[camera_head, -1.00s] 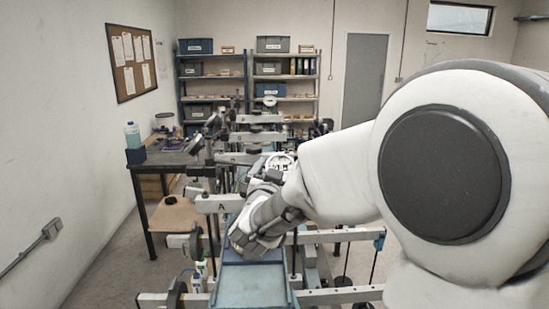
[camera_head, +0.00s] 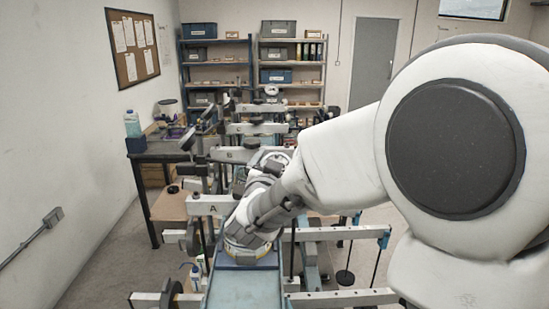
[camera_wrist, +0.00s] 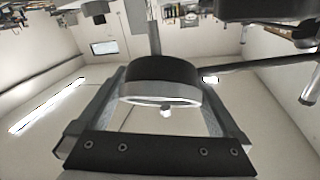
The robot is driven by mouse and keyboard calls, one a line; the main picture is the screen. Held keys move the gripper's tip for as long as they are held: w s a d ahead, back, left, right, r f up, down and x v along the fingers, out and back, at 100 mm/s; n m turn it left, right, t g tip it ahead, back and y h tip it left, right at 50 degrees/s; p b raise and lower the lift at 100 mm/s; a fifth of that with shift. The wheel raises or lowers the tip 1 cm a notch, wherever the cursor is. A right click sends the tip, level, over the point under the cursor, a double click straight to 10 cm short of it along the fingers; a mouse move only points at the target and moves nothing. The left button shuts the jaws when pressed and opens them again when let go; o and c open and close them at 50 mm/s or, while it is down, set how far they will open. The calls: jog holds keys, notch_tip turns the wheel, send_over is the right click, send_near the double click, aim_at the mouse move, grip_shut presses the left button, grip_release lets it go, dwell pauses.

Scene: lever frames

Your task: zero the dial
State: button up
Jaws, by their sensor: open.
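A round dial-like drum (camera_wrist: 160,82) with a dark side and pale rim hangs from a stem in the wrist view; I see no scale or pointer on it. My gripper (camera_wrist: 162,100) shows there as two grey fingers rising from a dark bolted plate, apart, one on each side of the drum. I cannot tell whether they touch it. In the head view, a pale round dial (camera_head: 274,160) shows partly behind my arm, beyond the lever marked A (camera_head: 213,206). My arm hides the fingertips in that view.
Several lever beams with posts and weights crowd around my arm. A dark table (camera_head: 170,148) with a bottle (camera_head: 132,124) stands left. Shelves (camera_head: 290,85) are at the back. A dark rod (camera_wrist: 265,65) crosses beside the drum.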

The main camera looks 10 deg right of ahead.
dwell(0.3)
jog(key=c, duration=1.1)
jog(key=shift+f+m+g+b, duration=0.15)
jog(key=shift+m+g+b, duration=0.15)
jog(key=shift+m+b, duration=0.35)
jog(key=shift+d+m+g+h+b, duration=0.1)
jog(key=shift+m+g+h+b, duration=0.3)
jog(key=shift+h, duration=0.2)
jog(key=o, duration=1.1)
jog(key=shift+s, duration=0.2)
